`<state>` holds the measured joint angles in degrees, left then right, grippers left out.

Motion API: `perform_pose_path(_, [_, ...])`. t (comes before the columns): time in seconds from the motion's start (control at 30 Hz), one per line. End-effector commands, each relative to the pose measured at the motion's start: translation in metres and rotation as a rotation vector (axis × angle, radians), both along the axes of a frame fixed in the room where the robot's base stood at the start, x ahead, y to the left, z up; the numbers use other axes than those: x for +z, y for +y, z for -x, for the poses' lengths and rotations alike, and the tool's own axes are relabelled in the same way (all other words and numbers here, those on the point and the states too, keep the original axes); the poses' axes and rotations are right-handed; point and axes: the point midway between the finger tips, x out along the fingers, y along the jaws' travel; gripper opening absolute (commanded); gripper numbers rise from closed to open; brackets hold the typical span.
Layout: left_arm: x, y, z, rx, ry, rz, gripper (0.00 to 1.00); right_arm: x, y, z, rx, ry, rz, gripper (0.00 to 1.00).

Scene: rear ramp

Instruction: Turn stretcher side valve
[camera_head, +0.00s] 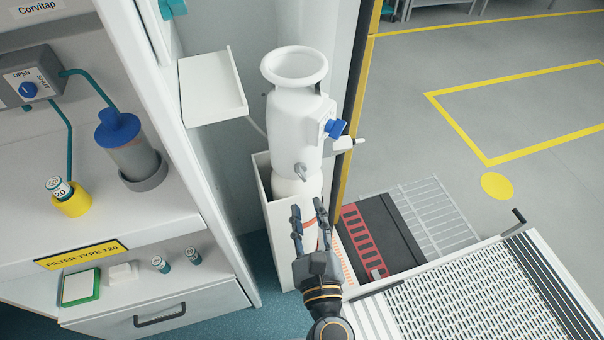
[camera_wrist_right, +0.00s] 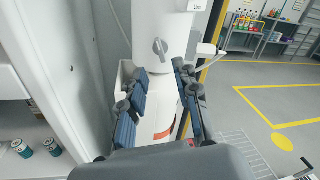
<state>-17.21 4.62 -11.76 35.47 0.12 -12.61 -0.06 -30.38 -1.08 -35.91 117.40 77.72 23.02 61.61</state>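A white upright vessel (camera_head: 295,115) with a flared open top stands in a narrow white holder (camera_head: 282,235). A small grey valve handle (camera_head: 300,171) sits low on its front; it also shows in the right wrist view (camera_wrist_right: 160,48). A blue knob (camera_head: 335,128) sticks out from the vessel's right side. Which of these the task names, I cannot tell. My right gripper (camera_head: 308,211) is open and empty, its fingers pointing up at the vessel's lower part, below the grey handle and apart from it. My left gripper is not in view.
At left is a bench with a blue-capped canister (camera_head: 130,145), a yellow cup (camera_head: 73,204) and small vials. A white shelf tray (camera_head: 212,88) juts out left of the vessel. A perforated metal ramp (camera_head: 460,305) lies at lower right. Open floor lies beyond.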

Motion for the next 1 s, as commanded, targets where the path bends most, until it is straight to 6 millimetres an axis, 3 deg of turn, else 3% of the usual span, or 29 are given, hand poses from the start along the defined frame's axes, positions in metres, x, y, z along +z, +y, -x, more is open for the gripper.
perform_pose_path(0.2, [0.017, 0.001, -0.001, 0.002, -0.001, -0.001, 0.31, 0.004, 0.006, -0.047, -0.001, -0.003, 0.002, 0.31])
perform_pose_path(0.4, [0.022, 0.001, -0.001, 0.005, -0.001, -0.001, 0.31, 0.001, 0.011, -0.075, 0.001, -0.001, 0.003, 0.31])
perform_pose_path(0.83, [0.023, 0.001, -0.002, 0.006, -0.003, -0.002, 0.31, 0.000, 0.012, -0.084, 0.002, 0.000, 0.004, 0.31])
perform_pose_path(1.0, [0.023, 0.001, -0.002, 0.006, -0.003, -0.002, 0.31, 0.000, 0.012, -0.084, 0.002, 0.000, 0.004, 0.00])
